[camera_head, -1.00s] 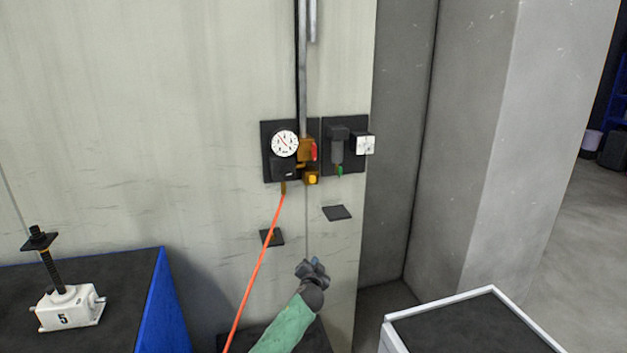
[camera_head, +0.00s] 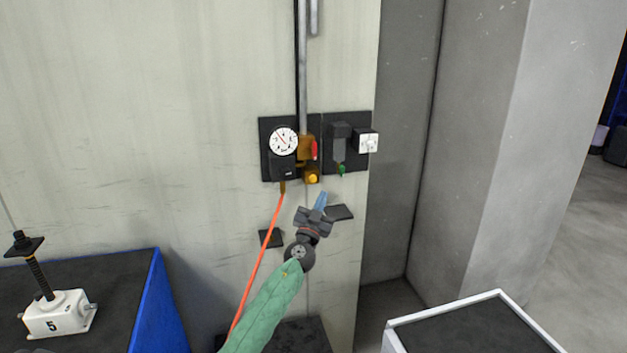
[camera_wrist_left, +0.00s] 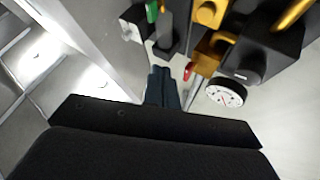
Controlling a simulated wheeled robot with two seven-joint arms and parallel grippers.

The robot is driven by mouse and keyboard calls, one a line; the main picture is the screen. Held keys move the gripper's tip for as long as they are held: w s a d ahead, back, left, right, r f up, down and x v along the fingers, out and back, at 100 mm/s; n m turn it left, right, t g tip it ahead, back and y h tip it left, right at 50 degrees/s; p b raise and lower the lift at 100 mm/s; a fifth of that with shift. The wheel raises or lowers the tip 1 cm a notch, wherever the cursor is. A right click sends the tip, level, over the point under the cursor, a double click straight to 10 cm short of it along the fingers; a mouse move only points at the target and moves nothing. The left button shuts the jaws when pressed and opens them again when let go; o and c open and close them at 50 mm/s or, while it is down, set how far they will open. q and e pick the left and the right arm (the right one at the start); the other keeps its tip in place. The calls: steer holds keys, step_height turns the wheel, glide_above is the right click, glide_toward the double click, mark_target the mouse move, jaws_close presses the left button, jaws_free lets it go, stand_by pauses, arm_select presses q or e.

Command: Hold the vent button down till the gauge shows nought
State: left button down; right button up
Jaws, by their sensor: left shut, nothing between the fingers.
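The round white gauge (camera_head: 284,141) sits on the wall panel; its red needle lies slantwise, and the reading is too small to tell. It also shows in the left wrist view (camera_wrist_left: 226,95). The yellow round button (camera_head: 313,178), which looks like the vent button, is on a brass block below and right of the gauge. It also shows at the top of the left wrist view (camera_wrist_left: 207,14). My left gripper (camera_head: 321,197) is shut and empty, just below the button in the head view and apart from it. Its closed fingers show in the wrist view (camera_wrist_left: 162,78). My right gripper is out of view.
A red lever (camera_head: 314,150) is above the button. A filter unit with a green tip (camera_head: 342,170) and a white switch box (camera_head: 366,141) are to the right. An orange hose (camera_head: 262,250) hangs down. A small dark plate (camera_head: 340,212) juts out beside my gripper.

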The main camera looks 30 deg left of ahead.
mark_target(313, 179)
arm_select(q)
steer(key=shift+w+f+n, duration=0.15)
steer(key=shift+n, duration=0.45)
